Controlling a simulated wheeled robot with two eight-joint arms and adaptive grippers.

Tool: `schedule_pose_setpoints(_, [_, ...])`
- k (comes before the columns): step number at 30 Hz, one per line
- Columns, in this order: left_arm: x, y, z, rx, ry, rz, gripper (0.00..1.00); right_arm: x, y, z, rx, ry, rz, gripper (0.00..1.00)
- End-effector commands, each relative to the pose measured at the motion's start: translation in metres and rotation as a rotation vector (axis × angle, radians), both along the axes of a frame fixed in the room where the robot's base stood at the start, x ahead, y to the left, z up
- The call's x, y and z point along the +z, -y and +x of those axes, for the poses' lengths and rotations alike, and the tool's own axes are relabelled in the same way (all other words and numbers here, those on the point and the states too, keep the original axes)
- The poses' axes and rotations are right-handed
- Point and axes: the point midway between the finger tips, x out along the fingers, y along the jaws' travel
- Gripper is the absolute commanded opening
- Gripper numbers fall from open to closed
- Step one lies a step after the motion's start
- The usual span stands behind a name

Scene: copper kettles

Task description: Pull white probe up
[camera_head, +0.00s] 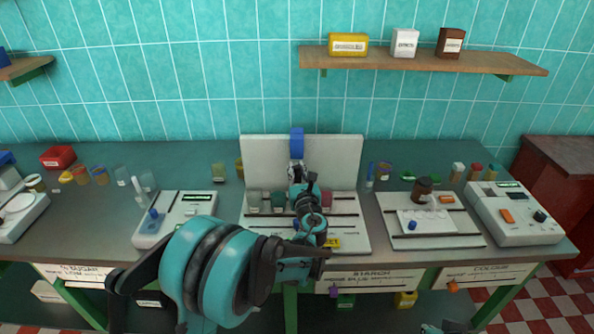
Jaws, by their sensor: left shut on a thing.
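A slim white probe (139,188) stands tilted at the left end of a white meter (178,218), near a blue knob (153,213). My left arm reaches in from the lower left to the middle of the bench. My left gripper (297,172) is in front of a white upright panel (262,155), well to the right of that probe. The arm hides what is below the fingers. Only a small piece of my right arm shows at the bottom edge.
Glass cups (253,200) stand in front of the panel, close to the gripper. A board with a brown jar (424,188) and another meter (515,212) are to the right. Some dark bench top between these is free.

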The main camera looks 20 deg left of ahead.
Motion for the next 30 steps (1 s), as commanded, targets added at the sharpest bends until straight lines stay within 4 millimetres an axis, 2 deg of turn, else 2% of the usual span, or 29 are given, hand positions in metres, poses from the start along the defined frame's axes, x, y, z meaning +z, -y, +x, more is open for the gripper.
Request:
schedule_pose_setpoints(5, [0.028,0.000,0.000,0.000,0.000,0.000,0.00,0.020,0.000,0.000,0.000,0.000,0.000,0.00])
schedule_pose_setpoints(9, [0.058,0.000,0.000,0.000,0.000,0.000,0.00,0.041,0.000,0.000,0.000,0.000,0.000,0.00])
schedule_pose_setpoints(12, [0.071,0.000,0.000,0.000,0.000,0.000,0.00,0.049,0.000,0.000,0.000,0.000,0.000,0.00])
schedule_pose_setpoints(21, [0.071,0.000,0.000,0.000,0.000,0.000,0.00,0.047,0.000,0.000,0.000,0.000,0.000,0.00])
schedule_pose_setpoints(22, [0.071,0.000,0.000,0.000,0.000,0.000,0.20,0.047,0.000,0.000,0.000,0.000,0.000,0.00])
schedule_pose_setpoints(24, [0.071,0.000,0.000,0.000,0.000,0.000,0.39,0.047,0.000,0.000,0.000,0.000,0.000,0.00])
schedule_pose_setpoints(30, [0.071,0.000,0.000,0.000,0.000,0.000,0.41,0.047,0.000,0.000,0.000,0.000,0.000,0.00])
